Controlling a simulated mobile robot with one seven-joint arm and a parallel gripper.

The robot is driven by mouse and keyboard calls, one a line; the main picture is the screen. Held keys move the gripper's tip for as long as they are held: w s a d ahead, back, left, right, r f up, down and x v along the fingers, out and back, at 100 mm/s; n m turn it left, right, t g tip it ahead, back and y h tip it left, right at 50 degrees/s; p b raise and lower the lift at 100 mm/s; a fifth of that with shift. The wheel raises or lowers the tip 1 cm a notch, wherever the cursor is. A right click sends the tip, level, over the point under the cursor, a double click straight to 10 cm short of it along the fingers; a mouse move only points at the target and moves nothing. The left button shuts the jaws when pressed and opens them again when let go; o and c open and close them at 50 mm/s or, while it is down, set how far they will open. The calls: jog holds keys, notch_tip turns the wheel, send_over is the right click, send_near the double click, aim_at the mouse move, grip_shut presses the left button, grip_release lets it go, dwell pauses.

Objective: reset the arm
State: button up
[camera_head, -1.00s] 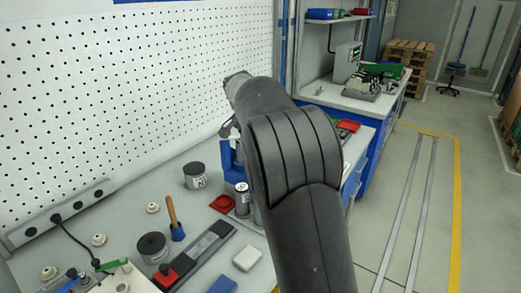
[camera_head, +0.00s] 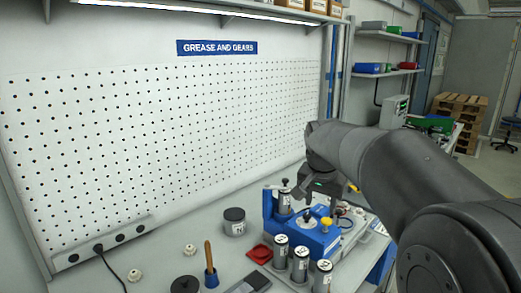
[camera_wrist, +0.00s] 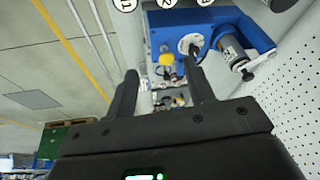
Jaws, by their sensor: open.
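My arm reaches in from the right in the head view, and my gripper (camera_head: 318,196) hangs over the workbench (camera_head: 215,262), above and close to a blue fixture (camera_head: 312,238). In the wrist view, my gripper (camera_wrist: 165,88) shows two dark fingers spread apart with nothing between them.
Several labelled cylinders (camera_head: 300,265) stand in front of the fixture. A pegboard wall (camera_head: 180,130) rises behind the bench. Wooden pallets (camera_head: 460,115) are far right.

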jog(key=s+f+n+t, duration=0.1)
jog(key=s+f+n, duration=0.2)
jog(key=s, duration=1.1)
jog(key=s+f+n+y, duration=0.1)
jog(key=s+f+n, duration=0.2)
jog(key=s, duration=1.1)
jog(key=shift+s+a+f+t, duration=0.2)
jog(key=shift+a+f+t, duration=0.05)
jog(key=shift+a+t, duration=0.2)
jog(key=shift+c, duration=0.4)
dwell(0.5)
